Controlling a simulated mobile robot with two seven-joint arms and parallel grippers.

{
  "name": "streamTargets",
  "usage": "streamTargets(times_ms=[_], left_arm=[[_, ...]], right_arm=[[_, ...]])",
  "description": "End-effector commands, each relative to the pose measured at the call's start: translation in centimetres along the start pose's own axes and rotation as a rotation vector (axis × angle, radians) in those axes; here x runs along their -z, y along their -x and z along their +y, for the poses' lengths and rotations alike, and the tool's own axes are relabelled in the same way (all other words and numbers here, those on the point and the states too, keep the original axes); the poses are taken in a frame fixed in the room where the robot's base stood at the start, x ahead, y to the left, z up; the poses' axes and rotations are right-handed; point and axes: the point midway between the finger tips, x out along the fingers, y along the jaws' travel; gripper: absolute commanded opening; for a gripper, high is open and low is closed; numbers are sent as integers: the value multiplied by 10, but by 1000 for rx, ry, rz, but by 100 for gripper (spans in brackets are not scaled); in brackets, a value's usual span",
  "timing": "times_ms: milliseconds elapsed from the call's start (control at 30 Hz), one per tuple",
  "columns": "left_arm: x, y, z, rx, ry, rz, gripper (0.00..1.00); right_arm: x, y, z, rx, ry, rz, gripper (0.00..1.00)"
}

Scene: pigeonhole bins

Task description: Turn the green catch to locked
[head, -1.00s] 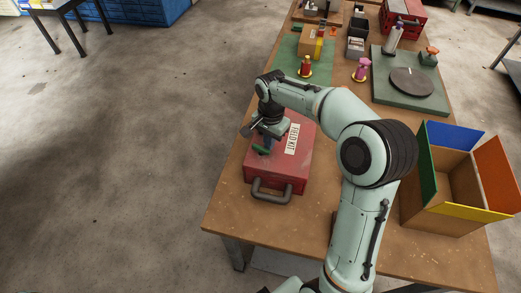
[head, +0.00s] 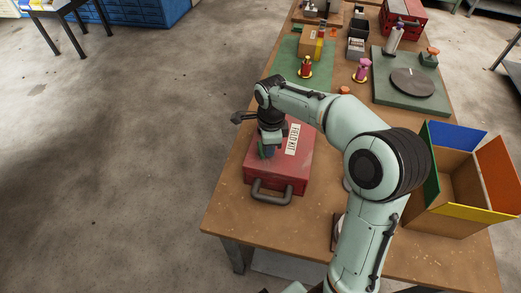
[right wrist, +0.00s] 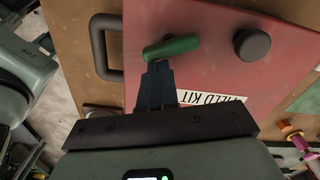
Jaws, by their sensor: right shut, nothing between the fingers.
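The green catch (right wrist: 172,47) is a short rounded bar on the lid of the red case (head: 286,172). In the right wrist view it lies nearly level, tilted a little up to the right. In the head view the catch (head: 261,153) is small and partly hidden by my gripper. My right gripper (right wrist: 157,66) is shut and empty, its fingertips right beside the catch's left half; I cannot tell if they touch it. In the head view the right gripper (head: 269,152) is low over the lid. My left gripper is not in view.
A dark round knob (right wrist: 252,45) stands on the lid beyond the catch. The case's grey handle (head: 270,191) points to the table's front edge. A white label (head: 292,139) is on the lid. An open box with coloured flaps (head: 449,211) stands at the right.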

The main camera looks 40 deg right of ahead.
Motion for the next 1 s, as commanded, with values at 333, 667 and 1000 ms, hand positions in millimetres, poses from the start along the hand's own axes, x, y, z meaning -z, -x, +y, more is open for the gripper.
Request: streamTargets(times_ms=[333, 667, 1000], left_arm=[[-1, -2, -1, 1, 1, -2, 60], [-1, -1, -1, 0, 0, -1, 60], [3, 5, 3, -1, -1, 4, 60]], right_arm=[[-6, 0, 6, 1, -285, -1, 0], [-5, 0, 6, 1, -377, -1, 0], [-1, 7, 2, 1, -375, -1, 0]])
